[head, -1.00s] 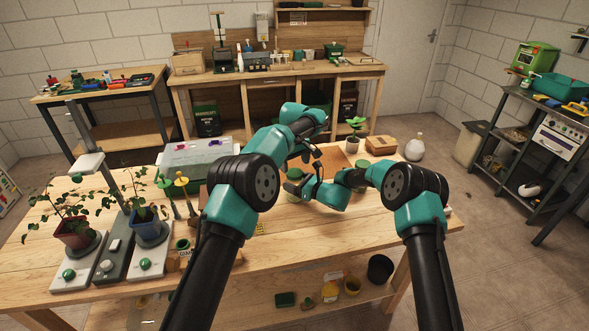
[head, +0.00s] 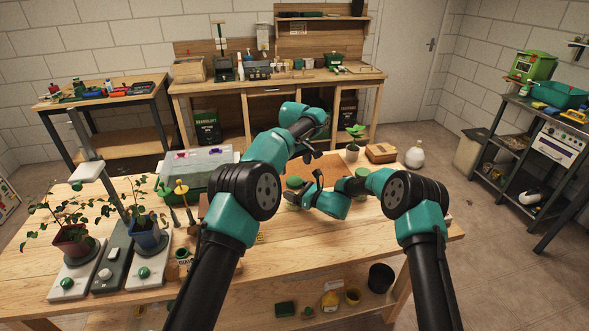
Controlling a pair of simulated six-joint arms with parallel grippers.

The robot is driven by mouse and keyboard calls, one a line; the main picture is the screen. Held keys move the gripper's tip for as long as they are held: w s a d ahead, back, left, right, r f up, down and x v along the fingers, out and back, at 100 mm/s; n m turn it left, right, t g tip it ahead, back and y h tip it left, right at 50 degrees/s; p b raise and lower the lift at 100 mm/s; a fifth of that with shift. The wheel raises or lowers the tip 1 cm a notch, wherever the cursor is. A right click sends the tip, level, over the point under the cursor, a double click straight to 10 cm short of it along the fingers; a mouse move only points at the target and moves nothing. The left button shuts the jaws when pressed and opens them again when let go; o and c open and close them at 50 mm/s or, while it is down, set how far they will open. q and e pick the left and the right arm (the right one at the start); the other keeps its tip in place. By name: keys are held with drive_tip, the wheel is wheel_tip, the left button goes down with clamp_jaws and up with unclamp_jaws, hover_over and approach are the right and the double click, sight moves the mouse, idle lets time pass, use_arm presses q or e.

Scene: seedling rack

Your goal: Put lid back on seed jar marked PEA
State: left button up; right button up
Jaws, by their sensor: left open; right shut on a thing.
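My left gripper (head: 312,154) is open above the far part of the bench, over the brown mat. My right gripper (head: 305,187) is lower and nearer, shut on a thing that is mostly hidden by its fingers. A small round green thing (head: 294,182) shows at the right gripper's fingertips; I cannot tell if it is the lid or a jar top. Another green round thing (head: 361,171) shows just behind my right wrist. No PEA marking is readable, and the jar is not clearly seen.
The brown mat (head: 325,166) lies on the wooden bench (head: 300,240). A potted seedling (head: 353,150), a cardboard box (head: 381,152) and a white bottle (head: 414,156) stand at the far right. A lidded clear-topped bin (head: 195,168) and two potted plants stand left. The front middle is clear.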

use_arm(q)
drive_tip(key=shift+r, duration=2.6)
use_arm(e)
drive_tip(key=o, duration=1.7)
drive_tip(key=shift+o, duration=0.2)
drive_tip(key=shift+d, duration=0.15)
drive_tip(key=v, duration=1.7)
drive_tip(key=shift+d, duration=0.1)
